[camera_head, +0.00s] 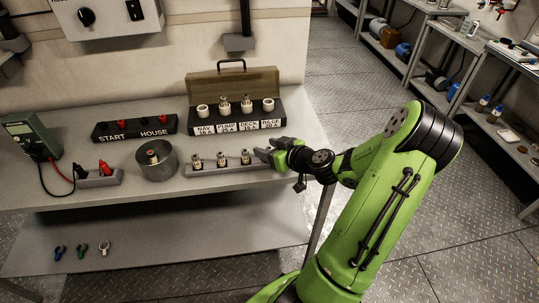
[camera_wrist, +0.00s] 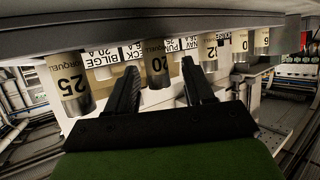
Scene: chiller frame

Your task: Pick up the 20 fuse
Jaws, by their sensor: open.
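The 20 fuse (camera_wrist: 158,62), a pale cylinder with a dark lower part, is centred between the two finger lines of my gripper (camera_wrist: 161,72) in the wrist view, which is upside down. The fingers are apart, with a gap on each side of it; no contact shows. A 25 fuse (camera_wrist: 72,86) is to its left and a 12 fuse (camera_wrist: 209,52) to its right. In the head view my gripper (camera_head: 262,154) is at the right end of the grey fuse rack (camera_head: 208,172). Which rack fuse there is the 20 cannot be read.
The fuse box (camera_head: 236,128) with its open lid stands behind the rack. A round metal pot (camera_head: 157,160) is left of the rack. The START/HOUSE panel (camera_head: 134,130), red plugs and a green meter (camera_head: 28,136) are further left. The bench's front strip is clear.

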